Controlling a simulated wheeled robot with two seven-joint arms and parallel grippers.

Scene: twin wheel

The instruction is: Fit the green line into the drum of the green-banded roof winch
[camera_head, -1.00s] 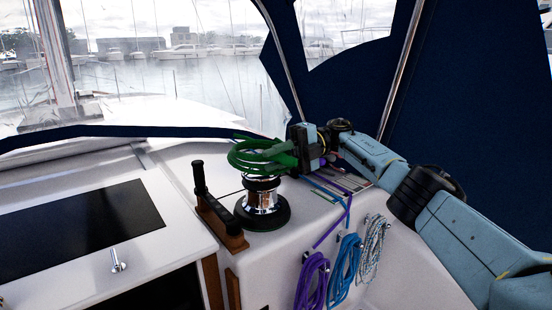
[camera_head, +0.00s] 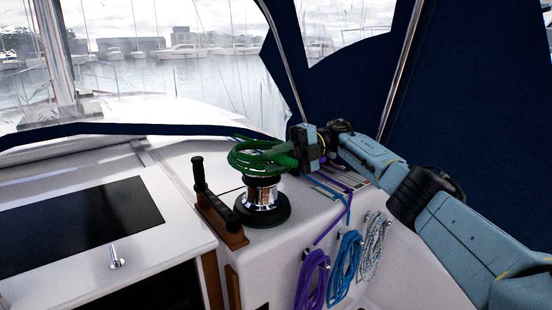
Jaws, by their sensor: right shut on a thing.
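The green line (camera_head: 255,160) is a loose coil. My right gripper (camera_head: 296,152) is shut on its right side and holds it at the top of the winch (camera_head: 263,203). The winch is a chrome drum on a black base, standing upright on the white cabin top. My left gripper is not in view.
A winch handle (camera_head: 207,193) in a wooden holder stands just left of the winch. Purple (camera_head: 312,280), blue (camera_head: 345,265) and white-speckled (camera_head: 374,245) coils hang on the side wall below right. A dark hatch panel (camera_head: 75,222) lies left. Blue canvas and a steel pole rise behind my right arm.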

